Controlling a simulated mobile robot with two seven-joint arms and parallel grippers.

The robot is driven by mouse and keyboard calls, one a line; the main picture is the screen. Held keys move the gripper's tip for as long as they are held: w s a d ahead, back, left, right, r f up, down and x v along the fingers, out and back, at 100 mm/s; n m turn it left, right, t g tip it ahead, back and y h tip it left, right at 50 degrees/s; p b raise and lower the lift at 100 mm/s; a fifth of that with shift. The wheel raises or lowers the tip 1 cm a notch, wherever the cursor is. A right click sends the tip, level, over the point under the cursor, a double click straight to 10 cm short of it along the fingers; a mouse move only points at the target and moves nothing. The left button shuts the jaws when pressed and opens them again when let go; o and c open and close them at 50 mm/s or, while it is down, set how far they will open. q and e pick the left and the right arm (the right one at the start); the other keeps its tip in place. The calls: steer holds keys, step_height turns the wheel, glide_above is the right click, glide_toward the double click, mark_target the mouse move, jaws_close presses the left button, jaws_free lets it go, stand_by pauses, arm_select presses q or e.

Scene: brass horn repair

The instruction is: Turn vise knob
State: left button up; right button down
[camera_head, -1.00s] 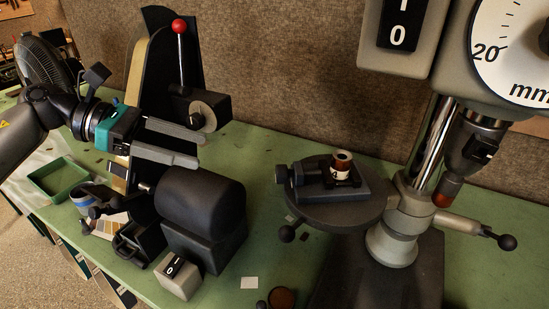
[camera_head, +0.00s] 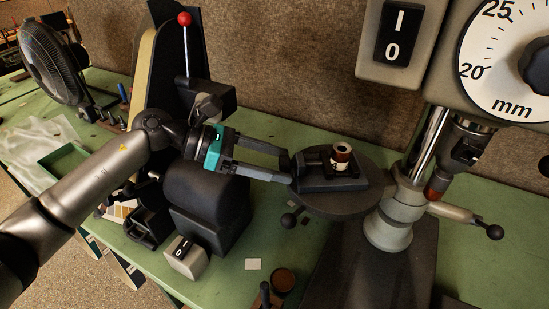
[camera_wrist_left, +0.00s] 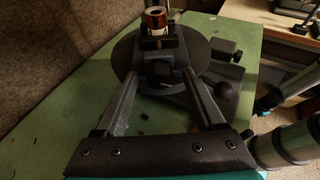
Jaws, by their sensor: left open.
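The dark vise (camera_head: 334,184) sits on the round drill press table (camera_head: 330,204) and holds a small brown and white cylinder (camera_head: 341,157). Its dark knob (camera_head: 284,162) is on the vise's left end. My left gripper (camera_head: 287,166) is open, its two grey fingers reaching right to either side of the knob. In the left wrist view the knob (camera_wrist_left: 160,70) shows between the open fingertips (camera_wrist_left: 161,76), with the vise and the cylinder (camera_wrist_left: 156,20) behind. I cannot tell whether the fingers touch the knob. My right gripper is not in view.
The drill press column (camera_head: 428,140) and a ball-ended handle (camera_head: 494,232) stand right of the vise. A black grinder (camera_head: 207,195) and its switch box (camera_head: 184,259) lie below my left arm. A red-balled lever (camera_head: 185,19) rises behind it. Green bench shows in front.

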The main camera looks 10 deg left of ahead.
arm_select(q)
steer(key=shift+c, duration=0.3)
jaws_close()
stand_by(0.3)
